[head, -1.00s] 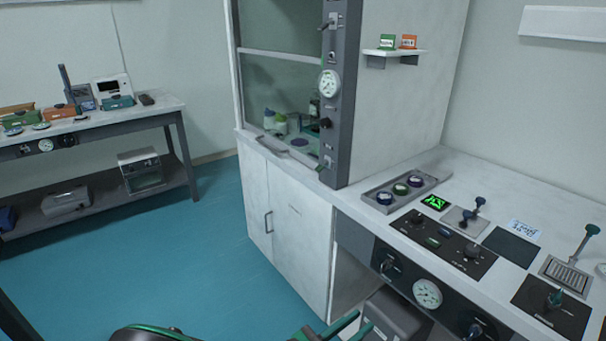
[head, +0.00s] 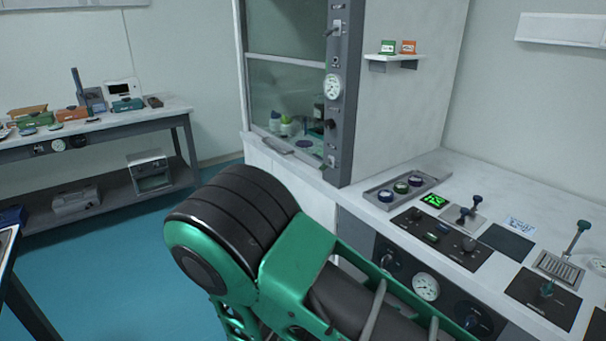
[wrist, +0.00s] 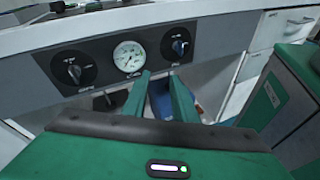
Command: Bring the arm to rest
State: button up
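My gripper (wrist: 160,80) shows in the wrist view with two green fingers apart and nothing held between them. Its fingertips point toward the dark control panel (wrist: 125,60) on the counter front, near the round gauge (wrist: 129,56); I cannot tell whether they are clear of it. In the head view my arm (head: 255,245), green with a black ribbed joint, fills the lower middle, in front of the cabinet and counter. The gripper itself cannot be made out in the head view.
The counter (head: 455,190) on the right bears a tray (head: 440,178) with several round pots, a control plate (head: 435,236) and a drain grate (head: 558,268). A fume hood (head: 335,95) stands behind. A side table (head: 160,113) is at left. Blue floor (head: 110,265) lies open between.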

jog(key=s+d+r+m+g+y, duration=0.3)
jog(key=d+r+m+g+y, duration=0.15)
jog(key=d+m, duration=0.25)
jog(key=s+d+r+m+g+y, duration=0.25)
jog(key=d+r+m+y, duration=0.2)
jog(key=d+m, duration=0.3)
jog(key=s+d+r+m+t+y, duration=0.1)
jog(key=s+d+r+m+y, duration=0.1)
jog(key=s+r+m, duration=0.3)
jog(key=s+d+r+m+t+y, duration=0.2)
jog(key=s+d+r+m+y, duration=0.1)
jog(key=s+r+m, duration=0.2)
jog(key=shift+s+d+y, duration=0.3)
jog(key=shift+s, duration=0.8)
jog(key=shift+m, duration=0.25)
jog(key=shift+w+f, duration=0.2)
jog(key=shift+w, duration=0.4)
